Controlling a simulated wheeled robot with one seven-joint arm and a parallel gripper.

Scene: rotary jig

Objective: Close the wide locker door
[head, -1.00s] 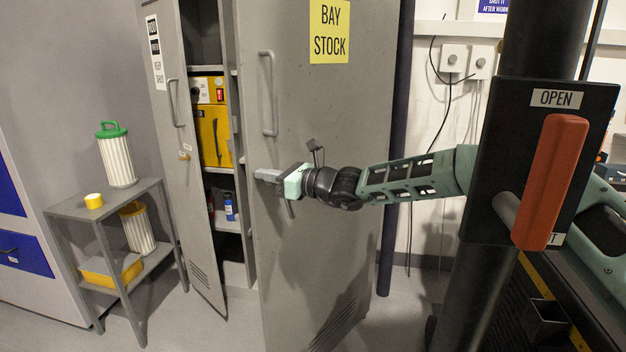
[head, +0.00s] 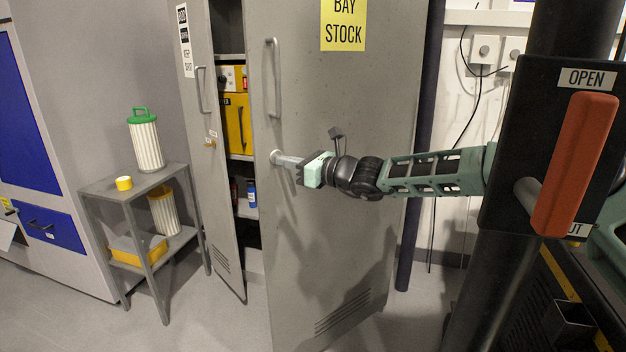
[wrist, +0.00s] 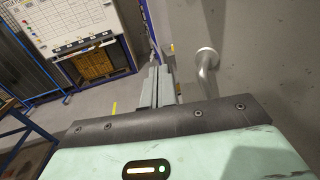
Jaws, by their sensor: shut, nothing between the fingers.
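The wide locker door (head: 345,210) is the right-hand grey door with a yellow BAY STOCK sign (head: 343,24). It stands ajar, with a dark gap along its left edge. Its vertical bar handle (head: 276,80) is above my gripper (head: 281,158). My gripper is shut and empty, its fingers at the door's face near the free edge; contact cannot be told for sure. The wide door (wrist: 260,60) fills the right side there.
The narrow left door (head: 205,150) is also ajar, with shelves and a yellow case (head: 238,125) behind. A small grey rack (head: 140,182) with filters stands at left. A panel with a red lever (head: 572,165) blocks the near right. Floor before the doors is clear.

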